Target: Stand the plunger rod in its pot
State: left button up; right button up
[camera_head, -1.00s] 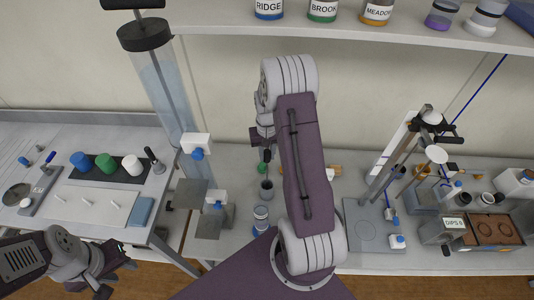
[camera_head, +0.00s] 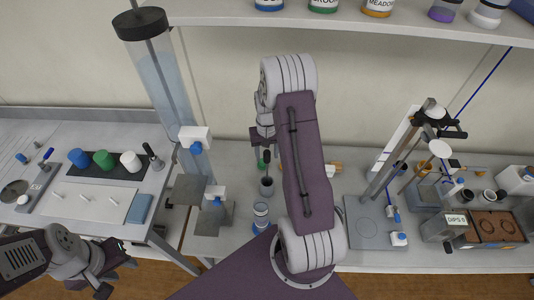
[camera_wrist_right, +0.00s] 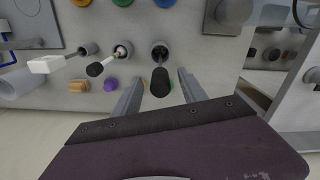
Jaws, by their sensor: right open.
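In the right wrist view, a rod with a thick black handle (camera_wrist_right: 160,80) points up toward my camera. Its lower end is at the opening of a grey pot (camera_wrist_right: 160,49). I cannot tell for sure that this is the plunger rod, or how deep it sits. My right gripper (camera_wrist_right: 159,88) is open, with a finger apart on each side of the handle. In the head view, a dark grey pot (camera_head: 266,187) stands on the bench below my right gripper, which my own arm partly hides. My left gripper (camera_head: 118,272) hangs low at the left; its jaws are unclear.
In the head view, a tall clear column (camera_head: 163,75) stands left of the arm, and a shelf (camera_head: 225,16) runs above. A stand rises at the right.

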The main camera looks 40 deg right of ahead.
jog(key=shift+w+r, duration=0.1)
jog(key=shift+r, duration=0.35)
notch_tip(320, 180, up, 8)
jog(key=shift+r+b, duration=0.1)
jog(key=shift+b, duration=0.95)
jog(key=shift+a+f, duration=0.1)
jog(key=shift+f, duration=0.1)
jog(key=s+a+f+n+b, duration=0.25)
jog(key=a+b, duration=0.35)
jog(key=a, duration=0.5)
jog(key=s+a+f+n, duration=0.1)
jog(key=s+a+f, duration=0.1)
jog(key=s, duration=0.3)
jog(key=s+a+f+n+t+b, duration=0.1)
jog(key=s+a+f, duration=0.2)
jog(key=s+f, duration=0.2)
jog(key=shift+a+b, duration=0.3)
